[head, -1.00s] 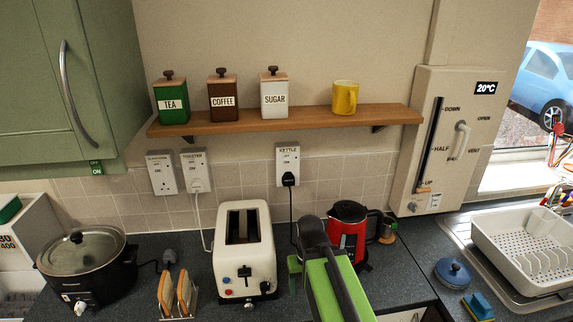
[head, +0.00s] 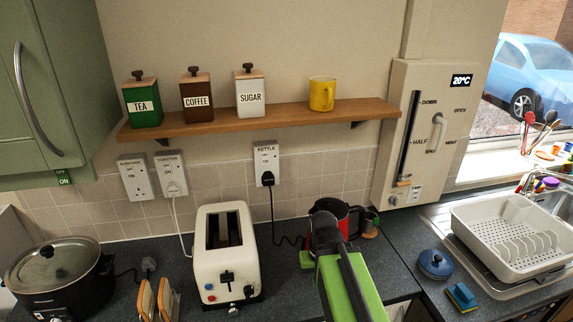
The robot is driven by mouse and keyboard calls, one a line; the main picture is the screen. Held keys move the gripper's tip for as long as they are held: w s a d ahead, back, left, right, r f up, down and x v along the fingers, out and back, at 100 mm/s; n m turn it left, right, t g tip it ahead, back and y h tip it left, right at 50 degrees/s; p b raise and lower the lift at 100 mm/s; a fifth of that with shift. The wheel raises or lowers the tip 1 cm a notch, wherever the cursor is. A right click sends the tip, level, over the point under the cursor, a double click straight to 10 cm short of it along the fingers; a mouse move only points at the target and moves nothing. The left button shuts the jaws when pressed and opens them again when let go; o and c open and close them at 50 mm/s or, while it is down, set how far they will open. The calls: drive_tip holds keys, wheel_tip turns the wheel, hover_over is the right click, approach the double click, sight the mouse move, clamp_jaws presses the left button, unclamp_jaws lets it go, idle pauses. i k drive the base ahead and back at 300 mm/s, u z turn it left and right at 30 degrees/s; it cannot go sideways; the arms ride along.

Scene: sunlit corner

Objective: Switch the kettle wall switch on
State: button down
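The kettle wall switch (head: 265,156) is a white socket plate labelled KETTLE on the wall under the shelf. A black plug sits in its lower part, with a black cord running down to the counter. The rocker's position is too small to tell. The red and black kettle (head: 356,222) stands on the counter below and right of the switch, partly hidden by my arm. My green gripper (head: 306,259) shows only in part, low in front of the kettle and well below the switch. Its fingers are mostly hidden behind my arm, so its opening does not show.
A cream toaster (head: 225,262) stands left of my arm. A wooden shelf (head: 290,114) with canisters and a yellow mug juts out above the switch. Similar toaster (head: 171,172) and slow-cooker (head: 133,178) sockets are to the left. The wall around the kettle switch is clear.

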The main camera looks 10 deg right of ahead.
sight(266, 160)
drive_tip(key=z, duration=0.4)
drive_tip(key=k, duration=1.5)
drive_tip(key=u, duration=1.25)
drive_tip(key=i, duration=1)
drive_tip(key=z, duration=0.05)
